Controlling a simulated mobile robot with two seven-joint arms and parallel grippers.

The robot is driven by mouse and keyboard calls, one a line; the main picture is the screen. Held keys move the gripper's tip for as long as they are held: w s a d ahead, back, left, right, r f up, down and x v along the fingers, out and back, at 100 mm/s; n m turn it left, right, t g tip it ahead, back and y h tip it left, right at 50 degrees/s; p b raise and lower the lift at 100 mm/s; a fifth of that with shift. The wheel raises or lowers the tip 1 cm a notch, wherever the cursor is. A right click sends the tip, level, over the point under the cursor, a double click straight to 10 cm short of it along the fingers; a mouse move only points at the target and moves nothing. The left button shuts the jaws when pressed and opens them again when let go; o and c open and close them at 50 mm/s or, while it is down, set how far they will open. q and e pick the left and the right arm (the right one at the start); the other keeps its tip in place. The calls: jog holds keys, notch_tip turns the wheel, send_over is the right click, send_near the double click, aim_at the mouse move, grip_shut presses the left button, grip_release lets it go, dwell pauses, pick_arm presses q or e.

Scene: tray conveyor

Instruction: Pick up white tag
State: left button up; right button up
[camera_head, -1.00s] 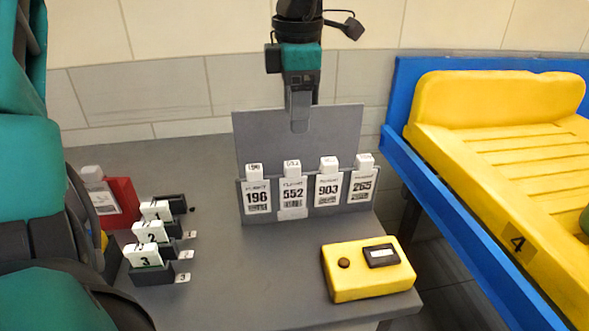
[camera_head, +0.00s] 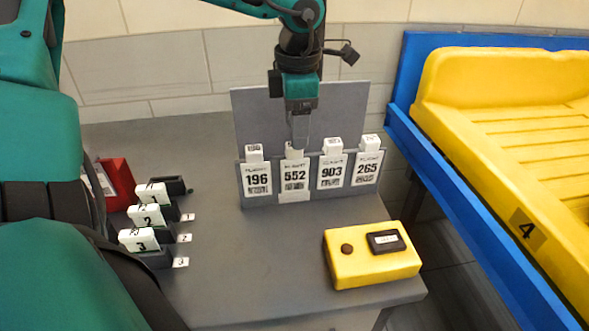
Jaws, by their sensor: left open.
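Several white tags stand in a row in a grey rack (camera_head: 348,198). They read 196 (camera_head: 257,179), 552 (camera_head: 294,176), 903 (camera_head: 331,171) and 265 (camera_head: 367,168), each with a white top block. My left gripper (camera_head: 299,142) points down at the top of the 552 tag and hides part of its top block. It is open, seen nearly edge-on, with the tag still in the rack. I cannot tell whether the fingers touch the tag. My right gripper is not in view.
White cards numbered 1 (camera_head: 152,193), 2 (camera_head: 146,216) and 3 (camera_head: 139,240) stand in dark holders at left, near a red box (camera_head: 117,184). A yellow device (camera_head: 371,262) lies front right. A blue-framed conveyor with a yellow tray (camera_head: 490,85) is at right.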

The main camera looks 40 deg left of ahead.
aim_at(294, 167)
pick_arm(q)
jog(key=f, duration=0.4)
jog(key=shift+a, duration=0.25)
jog(key=shift+r, duration=0.1)
grip_shut()
